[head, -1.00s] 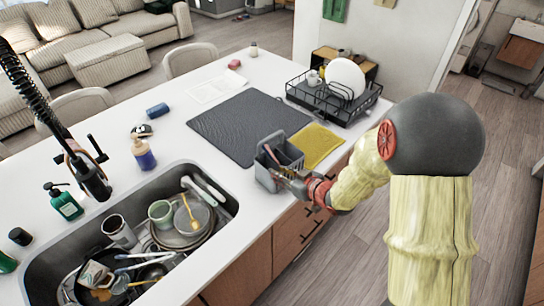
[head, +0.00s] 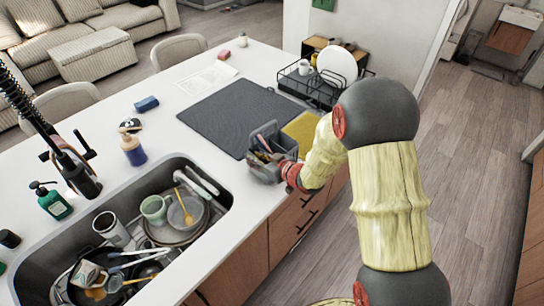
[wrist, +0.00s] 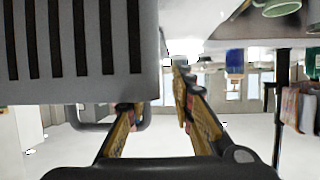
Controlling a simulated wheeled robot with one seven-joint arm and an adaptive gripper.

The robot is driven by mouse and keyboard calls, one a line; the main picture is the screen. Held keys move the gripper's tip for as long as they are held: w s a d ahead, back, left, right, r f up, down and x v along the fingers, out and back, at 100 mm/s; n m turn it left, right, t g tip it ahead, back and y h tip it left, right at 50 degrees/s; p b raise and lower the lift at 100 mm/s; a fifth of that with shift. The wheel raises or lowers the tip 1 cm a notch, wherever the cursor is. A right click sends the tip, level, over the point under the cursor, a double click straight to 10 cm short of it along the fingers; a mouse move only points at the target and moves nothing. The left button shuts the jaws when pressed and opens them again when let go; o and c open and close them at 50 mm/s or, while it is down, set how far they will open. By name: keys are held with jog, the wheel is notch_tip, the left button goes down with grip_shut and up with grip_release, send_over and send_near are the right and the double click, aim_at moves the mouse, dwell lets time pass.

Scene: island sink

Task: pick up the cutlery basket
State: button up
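The grey cutlery basket (head: 267,147) stands on the white counter by the front corner of the dark mat, with some utensils in it. My gripper (head: 277,163) is at its near side, low by the counter's front edge. In the wrist view the basket's slotted wall (wrist: 80,45) fills the upper left, with a grey loop handle (wrist: 84,126) at its edge. My gripper (wrist: 158,100) shows two fingers spread apart. The left finger overlaps the handle and its tip is hidden by the basket; the right finger is clear of it. I cannot tell whether they touch.
A sink full of dishes (head: 222,212) is at the left. The dark drying mat (head: 235,112) lies behind the basket. A yellow cloth (head: 303,130) is close at its right, and a black dish rack (head: 305,84) stands beyond.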

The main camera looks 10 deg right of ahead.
jog(key=shift+w, duration=0.1)
jog(key=shift+c, duration=1.4)
grip_shut()
